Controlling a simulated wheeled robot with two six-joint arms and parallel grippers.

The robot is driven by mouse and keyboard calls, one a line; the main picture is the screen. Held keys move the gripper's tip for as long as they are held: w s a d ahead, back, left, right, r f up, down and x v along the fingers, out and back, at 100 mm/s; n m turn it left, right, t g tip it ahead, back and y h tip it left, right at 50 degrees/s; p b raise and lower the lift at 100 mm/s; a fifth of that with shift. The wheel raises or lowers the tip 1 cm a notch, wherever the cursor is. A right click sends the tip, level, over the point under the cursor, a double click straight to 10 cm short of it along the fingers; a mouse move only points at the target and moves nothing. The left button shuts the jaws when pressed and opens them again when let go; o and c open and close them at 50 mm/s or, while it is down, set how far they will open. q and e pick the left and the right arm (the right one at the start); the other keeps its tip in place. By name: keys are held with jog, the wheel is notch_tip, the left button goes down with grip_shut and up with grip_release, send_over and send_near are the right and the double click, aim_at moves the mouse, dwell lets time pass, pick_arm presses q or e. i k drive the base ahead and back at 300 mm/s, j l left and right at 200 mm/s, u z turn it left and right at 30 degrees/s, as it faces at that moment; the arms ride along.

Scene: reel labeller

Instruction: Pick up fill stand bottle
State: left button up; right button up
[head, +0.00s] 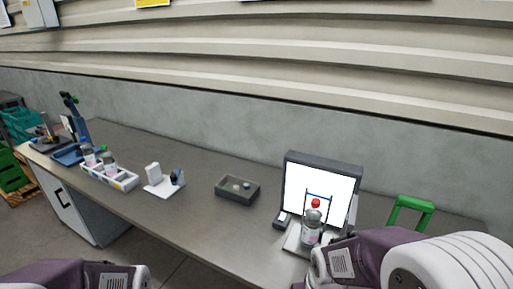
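A clear bottle with a red cap and a pale label (311,228) stands upright on a light base in front of a bright white panel (300,185) with a dark frame. A thin blue frame shows behind its cap. My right arm comes in from the lower right, and its purple and white wrist is just right of and in front of the bottle's lower part. Grey parts beside the bottle may be my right gripper (349,222); its fingers are not clear, and I cannot tell whether they touch the bottle. My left arm shows at the lower left edge, its gripper out of view.
A grey tray with small items (220,193) lies mid-bench. Further left are a white stand (162,190), a white rack with bottles (124,182) and a blue device (80,128). A green frame (428,207) stands right of the panel. Bare bench lies around the tray.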

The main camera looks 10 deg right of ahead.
aim_at(312, 223)
jog(key=i+j+z, duration=0.25)
jog(key=j+z, duration=0.2)
jog(key=i+j+z, duration=0.15)
jog(key=j+z, duration=0.3)
jog(key=j, duration=0.2)
jog(key=j+z, duration=0.45)
jog(key=j, duration=0.15)
jog(key=j+z, duration=0.45)
jog(key=j, duration=0.25)
